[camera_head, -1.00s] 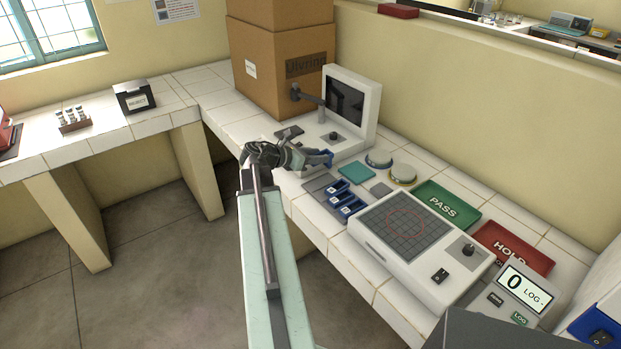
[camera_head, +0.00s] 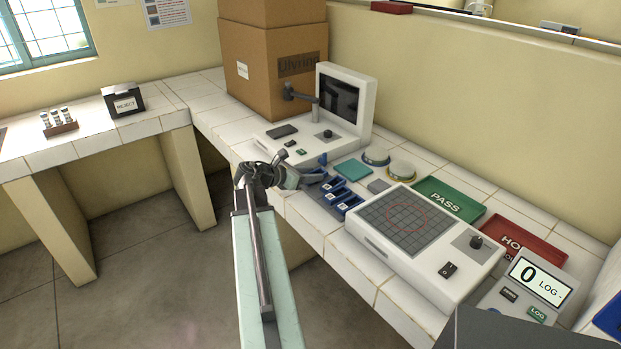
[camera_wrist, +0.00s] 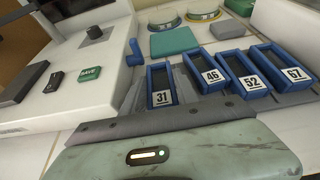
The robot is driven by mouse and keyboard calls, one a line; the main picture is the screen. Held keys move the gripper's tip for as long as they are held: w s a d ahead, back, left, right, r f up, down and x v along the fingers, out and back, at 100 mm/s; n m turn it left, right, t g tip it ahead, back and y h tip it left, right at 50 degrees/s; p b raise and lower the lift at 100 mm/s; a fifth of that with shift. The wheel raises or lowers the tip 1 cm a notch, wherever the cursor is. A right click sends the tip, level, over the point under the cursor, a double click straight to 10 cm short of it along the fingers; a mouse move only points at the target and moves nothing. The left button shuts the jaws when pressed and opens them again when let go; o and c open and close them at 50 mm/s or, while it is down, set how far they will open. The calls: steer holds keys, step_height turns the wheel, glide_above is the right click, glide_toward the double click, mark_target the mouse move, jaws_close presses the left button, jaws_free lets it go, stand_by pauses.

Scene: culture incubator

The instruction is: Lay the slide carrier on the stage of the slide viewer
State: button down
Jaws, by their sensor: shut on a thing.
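The slide carrier, a blue frame marked 31 (camera_wrist: 161,86), sits between the fingers of my gripper (camera_wrist: 160,106), which is shut on it. In the head view my gripper (camera_head: 312,178) is low over the near-left end of the carrier rack, in front of the viewer; the held carrier is mostly hidden there. Beside it are blue carriers 46 (camera_wrist: 203,72), 52 (camera_wrist: 242,74) and 67 (camera_wrist: 283,66) in a row. The slide viewer (camera_head: 350,146) is white, with a dark screen (camera_head: 343,98) and a flat dark plate (camera_head: 283,131) on its base; its green SAVE button (camera_wrist: 89,75) shows in the wrist view.
A teal pad (camera_head: 353,170) and round dishes (camera_head: 401,171) lie behind the rack. A gridded device (camera_head: 377,245), green PASS tray (camera_head: 449,197) and red HOLD tray (camera_head: 524,243) stand to the right. A cardboard box (camera_head: 270,70) stands behind the viewer.

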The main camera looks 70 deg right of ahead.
steer(key=shift+f, duration=0.2)
steer(key=c, duration=0.9)
jaws_free()
steer(key=shift+c, duration=0.2)
steer(key=p+v, duration=0.3)
steer(key=v, duration=0.4)
steer(key=shift+a+r, duration=0.15)
steer(key=shift+r, duration=0.1)
steer(key=shift+a, duration=0.2)
